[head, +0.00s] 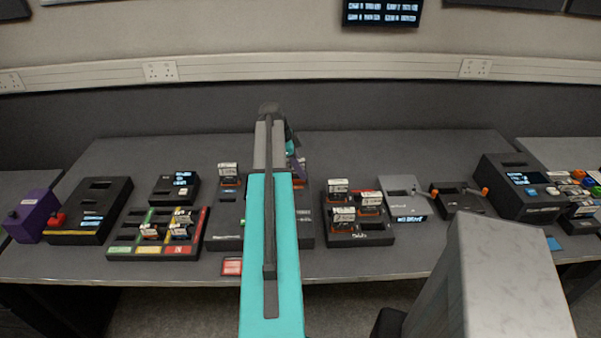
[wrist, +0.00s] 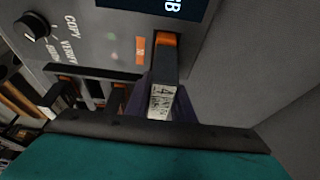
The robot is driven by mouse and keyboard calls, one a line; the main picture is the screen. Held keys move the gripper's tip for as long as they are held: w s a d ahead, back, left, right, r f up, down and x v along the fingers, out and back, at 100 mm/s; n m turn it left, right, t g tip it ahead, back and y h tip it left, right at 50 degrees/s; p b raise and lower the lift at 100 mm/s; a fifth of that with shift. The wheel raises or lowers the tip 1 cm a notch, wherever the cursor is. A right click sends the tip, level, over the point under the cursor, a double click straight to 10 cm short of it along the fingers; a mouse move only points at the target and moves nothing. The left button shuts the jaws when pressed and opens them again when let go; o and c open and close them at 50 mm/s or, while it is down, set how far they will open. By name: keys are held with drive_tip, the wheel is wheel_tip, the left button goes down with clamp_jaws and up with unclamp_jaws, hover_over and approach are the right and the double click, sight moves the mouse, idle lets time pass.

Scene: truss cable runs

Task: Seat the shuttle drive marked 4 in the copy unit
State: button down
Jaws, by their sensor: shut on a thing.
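The shuttle drive marked 4 (wrist: 166,66) is a dark block with a white label near me and an orange part at its far end. My gripper (wrist: 161,104) is shut on its labelled end, with dark purple fingers on both sides. The copy unit (wrist: 105,45) is a grey panel with a COPY/VERIFY dial, a small orange mark and a dark screen. The drive's orange end overlaps the panel just below the screen; I cannot tell whether it is in a slot or in front. In the head view my arm hides most of my gripper (head: 294,160) and the drive.
Several other drives (wrist: 118,98) sit left of the held one. On the table, a coloured tray (head: 160,235) with drives stands left of my arm and a black rack (head: 358,240) with drives stands right. A red-labelled tile (head: 232,266) lies near the front edge.

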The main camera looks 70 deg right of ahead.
sight(302, 160)
drive_tip(key=shift+f+b, duration=0.3)
drive_tip(key=shift+f, duration=0.2)
idle(0.5)
drive_tip(key=c, duration=1.4)
unclamp_jaws()
drive_tip(key=shift+c, duration=0.2)
drive_tip(key=o, duration=0.3)
drive_tip(key=shift+w, duration=0.15)
drive_tip(key=shift+r, duration=0.1)
drive_tip(key=shift+r+p, duration=1.6)
drive_tip(key=shift+r, duration=2.05)
